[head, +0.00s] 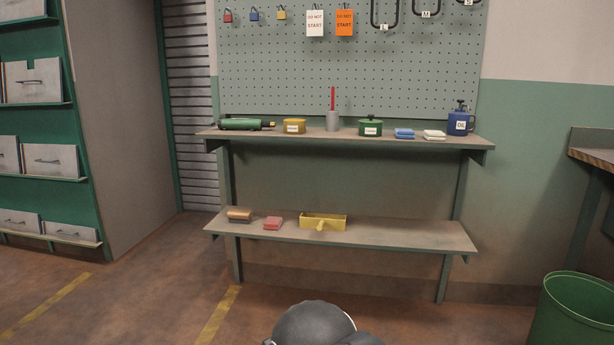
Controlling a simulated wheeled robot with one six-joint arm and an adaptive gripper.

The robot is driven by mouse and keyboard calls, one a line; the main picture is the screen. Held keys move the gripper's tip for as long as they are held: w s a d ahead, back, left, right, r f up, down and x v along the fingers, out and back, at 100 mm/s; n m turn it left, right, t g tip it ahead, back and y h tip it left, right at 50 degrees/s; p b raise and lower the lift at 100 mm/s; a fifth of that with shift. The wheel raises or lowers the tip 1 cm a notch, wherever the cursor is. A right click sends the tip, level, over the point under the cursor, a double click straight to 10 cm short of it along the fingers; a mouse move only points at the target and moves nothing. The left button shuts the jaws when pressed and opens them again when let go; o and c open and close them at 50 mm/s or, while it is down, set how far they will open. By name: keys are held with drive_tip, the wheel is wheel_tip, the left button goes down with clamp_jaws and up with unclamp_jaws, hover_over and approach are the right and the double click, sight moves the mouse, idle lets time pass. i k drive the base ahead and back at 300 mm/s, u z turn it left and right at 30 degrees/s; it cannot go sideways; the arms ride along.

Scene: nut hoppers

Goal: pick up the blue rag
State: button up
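The blue rag (404,134) lies folded on the upper shelf (300,137) of the green bench against the wall. It sits between a round green tin and a folded white rag. In the head view a dark rounded part of my own arm shows at the bottom middle, well below and in front of the bench. My gripper's fingers are not in view.
On the upper shelf, the green tin (370,126) and white rag (434,135) flank the blue rag; a blue oil can (459,122) stands at right. A green bin (575,310) stands right.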

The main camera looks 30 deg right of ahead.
sight(399, 133)
drive_tip(key=z, duration=1.15)
drive_tip(key=i, duration=1)
drive_tip(key=z, duration=0.85)
